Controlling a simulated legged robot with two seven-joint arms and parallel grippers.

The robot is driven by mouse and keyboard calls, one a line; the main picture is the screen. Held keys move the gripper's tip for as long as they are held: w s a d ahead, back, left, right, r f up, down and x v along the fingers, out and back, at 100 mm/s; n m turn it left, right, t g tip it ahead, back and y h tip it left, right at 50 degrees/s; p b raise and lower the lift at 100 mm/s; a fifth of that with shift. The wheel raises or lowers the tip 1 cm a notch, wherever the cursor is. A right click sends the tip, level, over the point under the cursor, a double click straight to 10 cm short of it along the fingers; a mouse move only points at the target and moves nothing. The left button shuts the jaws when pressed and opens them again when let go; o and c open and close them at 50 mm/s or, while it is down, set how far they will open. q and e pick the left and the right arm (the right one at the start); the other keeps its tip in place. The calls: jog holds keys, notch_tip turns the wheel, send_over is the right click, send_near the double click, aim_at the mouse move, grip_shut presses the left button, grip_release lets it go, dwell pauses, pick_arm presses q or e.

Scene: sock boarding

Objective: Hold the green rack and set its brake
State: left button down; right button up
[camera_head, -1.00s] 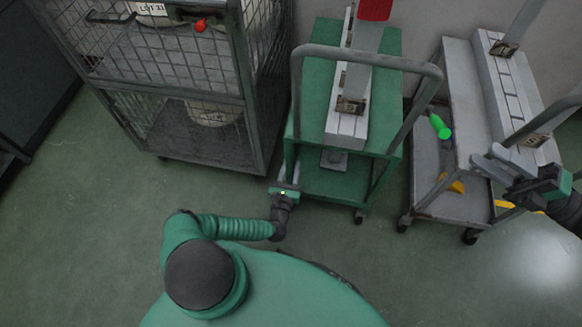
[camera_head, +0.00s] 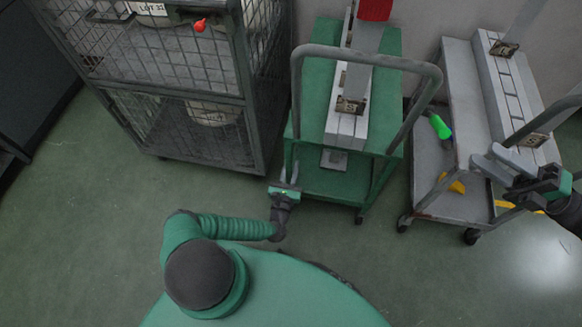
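The green rack (camera_head: 383,100) stands in the middle against the wall, with a grey tubular handle (camera_head: 372,58) arching over its near side. My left gripper (camera_head: 288,176) is low at the rack's near left corner, close to its left leg. I cannot tell whether its fingers are around the leg or only beside it. My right gripper (camera_head: 492,166) is at the right, in front of the grey cart, with its fingers apart and nothing between them.
A wire cage cart (camera_head: 246,110) with a red knob (camera_head: 200,25) stands close on the left. A grey cart (camera_head: 455,60) on the right carries a green bottle (camera_head: 440,127) and yellow items (camera_head: 452,184) on its lower shelf. The floor in front is clear.

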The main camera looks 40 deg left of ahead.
dwell(0.4)
jog(key=c, duration=0.6)
jog(key=shift+n, duration=0.3)
grip_shut()
jog(key=w+m+y, duration=0.1)
jog(key=m, duration=0.8)
jog(key=w+r+m+y, duration=0.1)
jog(key=m, duration=0.7)
jog(key=w+r+m, duration=0.1)
jog(key=m, duration=0.8)
jog(key=shift+w+a+r+m+y, duration=0.25)
jog(key=shift+a+m+y, duration=0.05)
jog(key=shift+y, duration=0.1)
